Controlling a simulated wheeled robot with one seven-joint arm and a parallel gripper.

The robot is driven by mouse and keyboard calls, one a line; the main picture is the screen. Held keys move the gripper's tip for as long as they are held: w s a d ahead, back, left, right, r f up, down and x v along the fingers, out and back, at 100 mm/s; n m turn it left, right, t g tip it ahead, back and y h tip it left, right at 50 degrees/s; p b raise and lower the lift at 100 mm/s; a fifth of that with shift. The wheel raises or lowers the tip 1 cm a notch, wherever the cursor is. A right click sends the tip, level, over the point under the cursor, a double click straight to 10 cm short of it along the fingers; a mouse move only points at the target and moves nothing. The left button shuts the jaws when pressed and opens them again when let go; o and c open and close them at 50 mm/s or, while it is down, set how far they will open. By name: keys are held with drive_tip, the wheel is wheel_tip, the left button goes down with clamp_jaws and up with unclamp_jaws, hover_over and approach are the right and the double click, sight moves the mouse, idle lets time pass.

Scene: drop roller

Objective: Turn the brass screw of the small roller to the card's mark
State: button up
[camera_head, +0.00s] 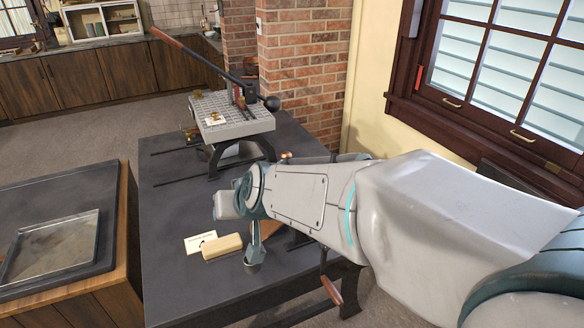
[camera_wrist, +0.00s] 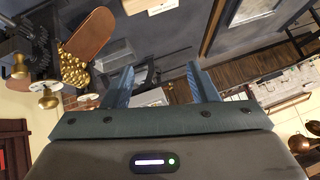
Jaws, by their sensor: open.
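In the wrist view, a brass knobbed roller (camera_wrist: 75,70) shows at the left, beside a brown wooden paddle-shaped part. Two brass screw heads stand near it: a nearer brass screw (camera_wrist: 48,98) and a farther brass screw (camera_wrist: 20,70). My gripper (camera_wrist: 160,69) is open and empty, its two fingers apart, with the roller and screws off to its left. In the head view a white card (camera_head: 200,241) with a dark mark lies on the dark bench. My arm hides most of the small roller there; a wooden crank handle (camera_head: 331,290) shows below my arm.
A wooden block (camera_head: 222,247) lies against the card. A grey perforated press plate (camera_head: 230,112) with a long lever stands at the bench's back, carrying another small card (camera_head: 215,121). A counter with a metal tray (camera_head: 50,248) is at left. The bench's left middle is clear.

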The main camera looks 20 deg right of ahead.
drive_tip(key=w+d+f+m+t+h+b, duration=0.1)
drive_tip(key=w+d+m+t+h, duration=0.15)
drive_tip(key=w, duration=0.45)
drive_tip(key=w+d+m+t+h, duration=0.1)
drive_tip(key=w+m+t+h, duration=0.1)
drive_tip(key=w+m+h, duration=0.35)
drive_tip(key=s+d+f+m+g+h+b, duration=0.2)
drive_tip(key=s+d+f+m+g+h, duration=0.45)
drive_tip(key=h, duration=0.55)
drive_tip(key=shift+n+g, duration=0.5)
drive_tip(key=shift+n, duration=0.15)
drive_tip(key=p+x, duration=0.1)
drive_tip(key=x, duration=0.3)
drive_tip(key=w+x, duration=0.1)
drive_tip(key=x, duration=0.4)
drive_tip(key=p+x, duration=0.1)
drive_tip(key=x, duration=0.4)
drive_tip(key=shift+w+a+r+p, duration=0.1)
drive_tip(key=shift+w+r+p, duration=0.1)
drive_tip(key=shift+p, duration=0.15)
drive_tip(key=shift+c, duration=0.3)
drive_tip(key=shift+f, duration=0.1)
drive_tip(key=c, duration=0.9)
